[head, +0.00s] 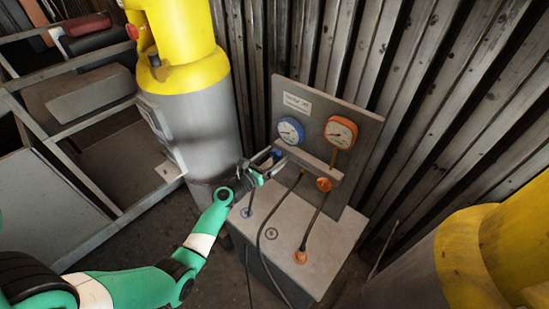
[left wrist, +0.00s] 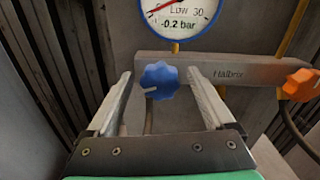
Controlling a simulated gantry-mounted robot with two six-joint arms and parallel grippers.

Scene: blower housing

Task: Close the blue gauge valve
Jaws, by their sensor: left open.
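The blue gauge valve (left wrist: 159,80) is a scalloped blue knob on a grey bar (left wrist: 225,71) in the left wrist view, below a white-faced gauge (left wrist: 178,14). The gauge has a blue rim in the head view (head: 291,131). A pale mark shows on the knob's left side. My left gripper (head: 274,163) is open, with one finger on each side of the knob in the wrist view (left wrist: 160,88). A gap shows between the knob and each finger. In the head view the gripper mostly hides the knob. My right gripper is not in view.
An orange gauge (head: 341,132) and an orange valve knob (head: 323,184) are to the right on the same panel (head: 364,150). Hoses run down over the grey box (head: 325,245). A grey and yellow cylinder (head: 195,110) stands close on the left, another (head: 470,260) at lower right.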

